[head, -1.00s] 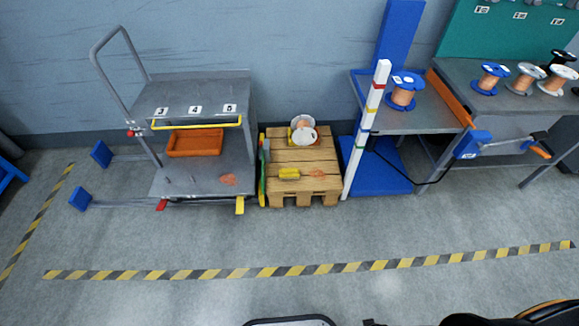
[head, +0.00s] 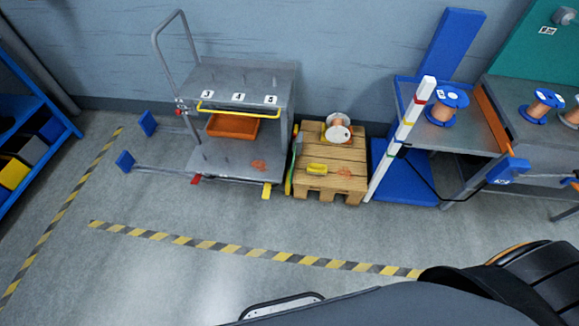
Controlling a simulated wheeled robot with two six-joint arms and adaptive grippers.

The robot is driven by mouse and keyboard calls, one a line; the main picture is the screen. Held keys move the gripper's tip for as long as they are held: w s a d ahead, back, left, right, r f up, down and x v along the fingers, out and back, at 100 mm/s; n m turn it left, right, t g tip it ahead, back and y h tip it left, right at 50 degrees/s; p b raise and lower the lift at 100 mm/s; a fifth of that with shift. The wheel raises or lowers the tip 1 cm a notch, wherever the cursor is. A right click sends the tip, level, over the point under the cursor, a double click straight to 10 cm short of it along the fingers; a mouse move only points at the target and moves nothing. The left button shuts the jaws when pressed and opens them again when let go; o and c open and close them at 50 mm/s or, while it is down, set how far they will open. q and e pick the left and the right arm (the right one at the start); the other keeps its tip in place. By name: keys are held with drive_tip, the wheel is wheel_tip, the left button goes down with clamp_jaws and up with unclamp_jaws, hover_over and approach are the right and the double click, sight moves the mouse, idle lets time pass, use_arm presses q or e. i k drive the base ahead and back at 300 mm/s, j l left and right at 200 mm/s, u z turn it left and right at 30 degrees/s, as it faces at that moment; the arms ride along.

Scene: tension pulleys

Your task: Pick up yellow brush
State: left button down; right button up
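A small yellow object (head: 320,168), which looks like the yellow brush, lies on top of the wooden pallet (head: 345,185). It is near the pallet's front left part, in front of a spool (head: 338,128). Its bristles are too small to make out. Neither of my grippers shows in the head view, so nothing is seen touching the brush.
A grey cart (head: 225,165) with an orange tray (head: 233,126) stands left of the pallet. A striped post (head: 405,135) and a workbench with spools (head: 447,107) stand right. A blue shelf (head: 40,105) is far left. Floor in front is clear, crossed by striped tape (head: 250,251).

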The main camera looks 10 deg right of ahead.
sight(320, 168)
drive_tip(key=i+l+u, duration=0.1)
drive_tip(key=l+u, duration=0.25)
drive_tip(key=l, duration=0.35)
drive_tip(key=l+u, duration=0.35)
drive_tip(key=l, duration=0.4)
drive_tip(key=l+u, duration=0.35)
drive_tip(key=l, duration=0.4)
